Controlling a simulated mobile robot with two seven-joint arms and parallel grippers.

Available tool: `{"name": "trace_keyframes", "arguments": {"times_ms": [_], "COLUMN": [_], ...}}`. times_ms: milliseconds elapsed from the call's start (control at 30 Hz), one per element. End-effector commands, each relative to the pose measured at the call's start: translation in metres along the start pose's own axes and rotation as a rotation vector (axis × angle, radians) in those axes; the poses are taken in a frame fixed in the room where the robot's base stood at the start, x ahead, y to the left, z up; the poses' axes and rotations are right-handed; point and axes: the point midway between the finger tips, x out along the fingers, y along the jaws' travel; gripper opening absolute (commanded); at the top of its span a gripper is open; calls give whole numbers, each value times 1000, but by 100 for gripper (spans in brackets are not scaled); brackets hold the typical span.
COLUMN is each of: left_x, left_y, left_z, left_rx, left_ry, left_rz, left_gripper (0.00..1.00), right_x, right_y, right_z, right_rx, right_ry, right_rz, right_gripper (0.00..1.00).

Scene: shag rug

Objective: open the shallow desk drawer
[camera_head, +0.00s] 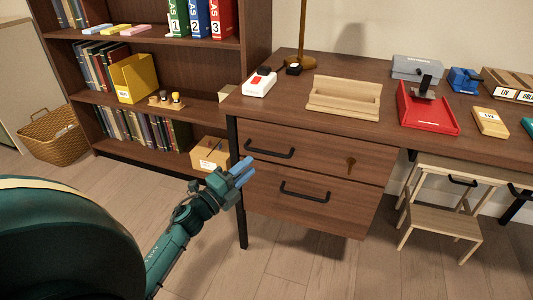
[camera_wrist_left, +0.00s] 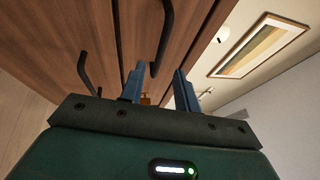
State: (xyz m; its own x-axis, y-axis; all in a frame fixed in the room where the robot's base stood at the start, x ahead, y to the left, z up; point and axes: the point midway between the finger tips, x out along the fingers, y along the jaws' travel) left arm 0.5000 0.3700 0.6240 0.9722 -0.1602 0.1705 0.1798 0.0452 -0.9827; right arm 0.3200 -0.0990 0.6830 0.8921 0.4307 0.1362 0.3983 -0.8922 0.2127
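The shallow drawer (camera_head: 325,152) is the upper one in the wooden desk's left pedestal. It looks shut, with a black bar handle (camera_head: 270,152) on its left part and a key-like piece (camera_head: 351,163) on its right. My left gripper (camera_head: 243,172) is just left of and below that handle, in front of the desk's left edge. Its blue fingers are apart and empty. In the left wrist view the gripper (camera_wrist_left: 158,90) points along the drawer fronts, with the upper handle (camera_wrist_left: 166,40) ahead, apparently not between the fingers. My right gripper is not in view.
A deeper drawer (camera_head: 300,205) with its own handle (camera_head: 305,192) is below. A stool (camera_head: 445,205) stands right of the pedestal. A bookshelf (camera_head: 160,110) is at the left. The desktop holds a wooden tray (camera_head: 345,97) and a red tray (camera_head: 428,112). Floor before the drawers is clear.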

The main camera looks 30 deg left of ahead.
Motion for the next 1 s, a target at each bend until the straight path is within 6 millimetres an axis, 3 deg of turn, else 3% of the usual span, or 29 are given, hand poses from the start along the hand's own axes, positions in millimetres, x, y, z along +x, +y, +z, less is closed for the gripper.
{"name": "trace_keyframes", "arguments": {"times_ms": [200, 400, 800, 1000], "left_x": [47, 72, 79, 79], "left_y": [1, 1, 0, 0], "left_z": [0, 0, 0, 0], "left_rx": [1, 0, 0, 0], "left_ry": [0, 0, 0, 0], "left_rz": [-3, -1, 1, 0], "left_gripper": [32, 32, 32, 16], "right_x": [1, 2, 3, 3], "right_y": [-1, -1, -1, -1], "right_z": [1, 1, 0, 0], "right_rx": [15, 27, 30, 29], "right_ry": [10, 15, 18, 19], "right_rz": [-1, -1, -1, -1], "right_gripper": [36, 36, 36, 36]}}
